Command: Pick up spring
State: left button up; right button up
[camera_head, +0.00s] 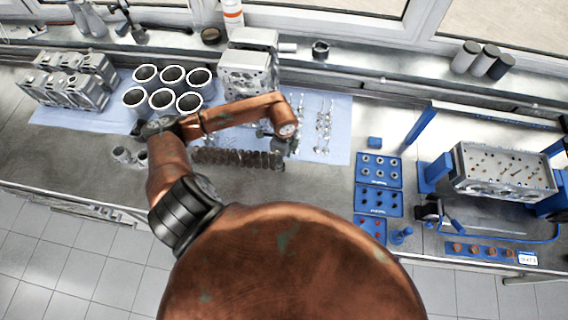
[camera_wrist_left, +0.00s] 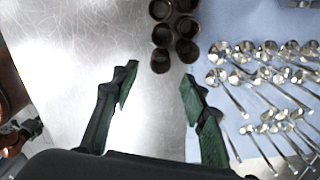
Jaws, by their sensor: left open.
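A row of dark, ribbed springs (camera_head: 235,157) stands on the steel bench by the front edge of the blue mat. In the left wrist view several dark round springs (camera_wrist_left: 187,26) show from above in two columns at the top middle. My left gripper (camera_wrist_left: 157,85) is open, with nothing between its green-padded fingers. The springs lie just beyond its fingertips in that view, apart from them. In the head view my left gripper (camera_head: 277,140) is at the right end of the row, partly hidden by my arm. My right gripper is not in view.
Several shiny valves (camera_wrist_left: 265,80) lie on the blue mat (camera_wrist_left: 213,150) right of the gripper. White-rimmed cylinder liners (camera_head: 172,75) stand at the back left. Blue trays (camera_head: 365,209) and a cylinder head (camera_head: 500,172) are to the right. Bare bench lies left of the gripper.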

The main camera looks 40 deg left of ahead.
pick_arm(q)
jog(key=f+p, duration=0.1)
jog(key=f, duration=0.3)
jog(key=shift+s+a+f+p, duration=0.1)
jog(key=shift+a+f+p, duration=0.1)
jog(key=shift+p, duration=0.15)
jog(key=shift+f, duration=0.55)
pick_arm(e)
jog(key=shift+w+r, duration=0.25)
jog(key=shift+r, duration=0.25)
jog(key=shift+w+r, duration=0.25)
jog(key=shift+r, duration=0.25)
pick_arm(q)
jog(key=shift+c, duration=0.7)
grip_shut()
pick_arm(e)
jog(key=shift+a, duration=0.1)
